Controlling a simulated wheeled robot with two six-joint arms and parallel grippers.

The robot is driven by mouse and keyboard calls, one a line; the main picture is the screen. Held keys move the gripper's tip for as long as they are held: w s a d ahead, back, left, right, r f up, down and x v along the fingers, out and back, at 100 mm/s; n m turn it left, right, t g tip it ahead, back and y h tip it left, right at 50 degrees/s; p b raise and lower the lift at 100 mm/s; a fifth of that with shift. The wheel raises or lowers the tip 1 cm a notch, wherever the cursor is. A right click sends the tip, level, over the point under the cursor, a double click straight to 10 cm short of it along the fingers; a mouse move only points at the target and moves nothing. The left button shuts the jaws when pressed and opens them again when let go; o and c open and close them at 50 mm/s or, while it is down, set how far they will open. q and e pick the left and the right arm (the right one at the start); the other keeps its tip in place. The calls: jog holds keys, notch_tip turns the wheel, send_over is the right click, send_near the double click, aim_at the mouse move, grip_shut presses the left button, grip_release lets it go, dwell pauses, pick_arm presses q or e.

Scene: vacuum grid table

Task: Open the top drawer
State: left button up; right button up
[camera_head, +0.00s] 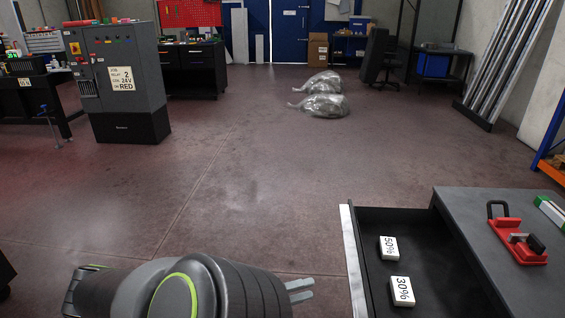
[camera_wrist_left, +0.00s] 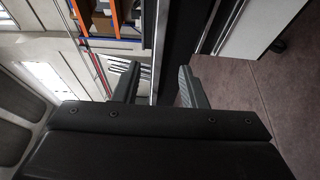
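The drawer (camera_head: 400,225) stands pulled out from the grey-topped cabinet (camera_head: 462,215) at the lower right of the head view. Its pale front panel (camera_head: 352,262) faces left. My left gripper (camera_head: 301,289) is to the left of that panel, with a visible gap between the fingertips and the panel. In the left wrist view its two fingers (camera_wrist_left: 158,88) are apart, with nothing clearly held between them. A dark upright strip with a pale edge shows beyond the fingers; I cannot tell if it is the drawer. My right gripper is not in view.
Two white boxes, marked 50% (camera_head: 389,248) and 30% (camera_head: 401,291), lie in the drawer. A red clamp-like device (camera_head: 515,240) sits on the cabinet top. Open floor (camera_head: 230,190) lies ahead. A grey control cabinet (camera_head: 118,85) and clear plastic bags (camera_head: 322,104) stand far off.

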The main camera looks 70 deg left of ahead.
pick_arm(q)
jog(key=s, duration=0.5)
jog(key=shift+s, duration=0.25)
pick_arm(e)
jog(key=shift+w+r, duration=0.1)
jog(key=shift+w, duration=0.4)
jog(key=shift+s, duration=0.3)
